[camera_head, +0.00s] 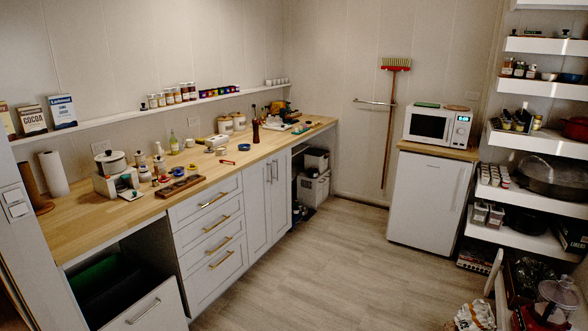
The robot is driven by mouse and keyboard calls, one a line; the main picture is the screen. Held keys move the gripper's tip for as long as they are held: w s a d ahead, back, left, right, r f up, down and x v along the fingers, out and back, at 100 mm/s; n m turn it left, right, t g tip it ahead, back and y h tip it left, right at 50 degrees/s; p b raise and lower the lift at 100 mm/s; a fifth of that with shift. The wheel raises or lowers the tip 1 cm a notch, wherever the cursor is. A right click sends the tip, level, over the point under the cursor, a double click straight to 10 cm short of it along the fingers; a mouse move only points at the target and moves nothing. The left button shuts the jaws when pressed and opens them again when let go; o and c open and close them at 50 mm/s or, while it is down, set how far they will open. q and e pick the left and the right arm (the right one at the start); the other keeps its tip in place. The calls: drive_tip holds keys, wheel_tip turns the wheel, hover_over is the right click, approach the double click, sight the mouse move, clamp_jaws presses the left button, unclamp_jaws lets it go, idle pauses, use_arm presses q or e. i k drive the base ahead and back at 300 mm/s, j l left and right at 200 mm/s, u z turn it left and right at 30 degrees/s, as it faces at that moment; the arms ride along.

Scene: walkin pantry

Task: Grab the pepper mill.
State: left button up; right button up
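A tall, slim, dark brown turned shape that looks like the pepper mill (256,132) stands upright on the wooden counter (85,213), toward its far part and near the front edge. It is small in the view, so fine detail is unclear. Neither of my grippers shows in the head view, and nothing is seen touching the mill.
White canisters (225,125) stand left of the mill, and a cluttered tray lies to its right. A fridge (428,200) with a microwave (437,125) stands at the back. The middle of the floor (325,265) is clear. Loaded shelves line the right side. A lower drawer (150,308) stands open.

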sight(256, 140)
drive_tip(key=i, duration=3.75)
